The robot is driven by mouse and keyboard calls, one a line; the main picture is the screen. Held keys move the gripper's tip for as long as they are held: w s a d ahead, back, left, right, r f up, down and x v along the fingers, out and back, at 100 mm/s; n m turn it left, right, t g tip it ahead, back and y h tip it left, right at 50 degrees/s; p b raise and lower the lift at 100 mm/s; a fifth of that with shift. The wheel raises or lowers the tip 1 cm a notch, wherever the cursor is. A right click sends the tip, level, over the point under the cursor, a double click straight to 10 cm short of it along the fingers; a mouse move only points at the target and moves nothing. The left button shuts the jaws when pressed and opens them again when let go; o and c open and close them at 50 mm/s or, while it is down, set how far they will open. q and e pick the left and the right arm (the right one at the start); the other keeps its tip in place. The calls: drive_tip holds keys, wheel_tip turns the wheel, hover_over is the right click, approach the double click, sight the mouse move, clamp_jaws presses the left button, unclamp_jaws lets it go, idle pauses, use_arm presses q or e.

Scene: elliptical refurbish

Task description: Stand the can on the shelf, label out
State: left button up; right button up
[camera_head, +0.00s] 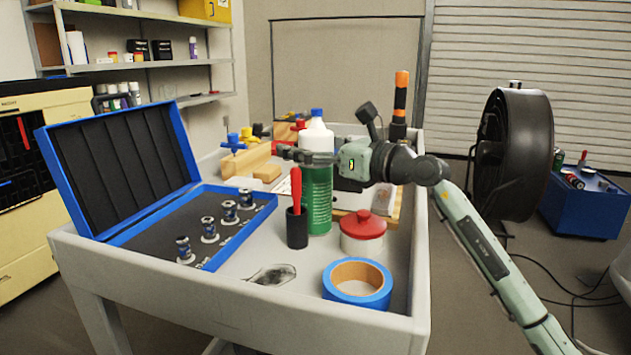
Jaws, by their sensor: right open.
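A green ribbed can (316,200) stands upright on the grey cart. A white bottle top with a blue cap (317,128) shows directly above it; I cannot tell whether that is a separate bottle behind. My right gripper (291,154) comes in from the right, level with the can's upper end. Its dark fingers cross in front of the can and bottle top, and the jaws are open. I cannot tell whether they touch. No label is clear on the can's visible side. The wall shelf (150,66) is at the upper left, holding several bottles and boxes. My left gripper is out of view.
On the cart (290,318), an open blue case (100,170), a black holder with a red-handled tool (297,228), a red-lidded tin (362,235) and blue tape (357,282) crowd the can. Wooden blocks (246,162) lie behind. A black fan (520,150) stands right.

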drive_tip(key=shift+x, duration=0.8)
drive_tip(key=shift+d, duration=0.1)
drive_tip(key=shift+c, duration=0.6)
clamp_jaws()
drive_tip(key=shift+r, duration=0.1)
